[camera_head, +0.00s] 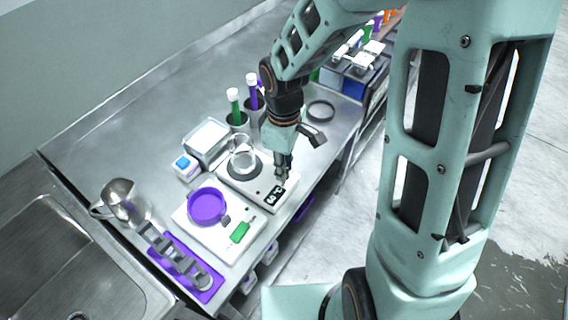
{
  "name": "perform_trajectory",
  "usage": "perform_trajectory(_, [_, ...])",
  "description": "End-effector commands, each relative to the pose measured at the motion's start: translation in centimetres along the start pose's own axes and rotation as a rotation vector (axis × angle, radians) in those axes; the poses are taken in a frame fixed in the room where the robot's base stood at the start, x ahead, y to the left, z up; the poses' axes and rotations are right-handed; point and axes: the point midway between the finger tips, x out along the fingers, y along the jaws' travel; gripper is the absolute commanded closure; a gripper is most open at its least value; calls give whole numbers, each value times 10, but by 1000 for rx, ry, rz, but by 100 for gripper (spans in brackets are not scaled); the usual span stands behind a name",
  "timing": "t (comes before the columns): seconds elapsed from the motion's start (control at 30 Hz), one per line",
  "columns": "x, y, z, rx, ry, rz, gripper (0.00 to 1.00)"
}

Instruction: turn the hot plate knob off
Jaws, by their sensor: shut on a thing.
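The white hot plate (235,190) sits on the steel bench near its front edge. A clear glass beaker (242,160) stands on its dark round heating disc. Its small dark display (276,195) on the front edge seems to read about 60 °C. My gripper (283,174) reaches down from above to the right end of the hot plate's front, beside the display. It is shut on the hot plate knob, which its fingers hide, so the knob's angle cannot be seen.
A white scale (187,221) with a purple dish (208,206) stands left of the hot plate. A purple tray (211,290), a metal jug (117,195) and a sink lie farther left. Tubes (234,105) in dark holders and a dark ring (321,110) stand behind.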

Motion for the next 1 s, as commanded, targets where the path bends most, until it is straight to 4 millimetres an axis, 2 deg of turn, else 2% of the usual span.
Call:
perform_trajectory(0.63, [0, 0, 0, -51, 1, 1, 100])
perform_trajectory(0.67, [0, 0, 0, -51, 1, 1, 80])
perform_trajectory(0.8, [0, 0, 0, -50, 1, 1, 64])
perform_trajectory(1.0, [0, 0, 0, -50, 0, 1, 64])
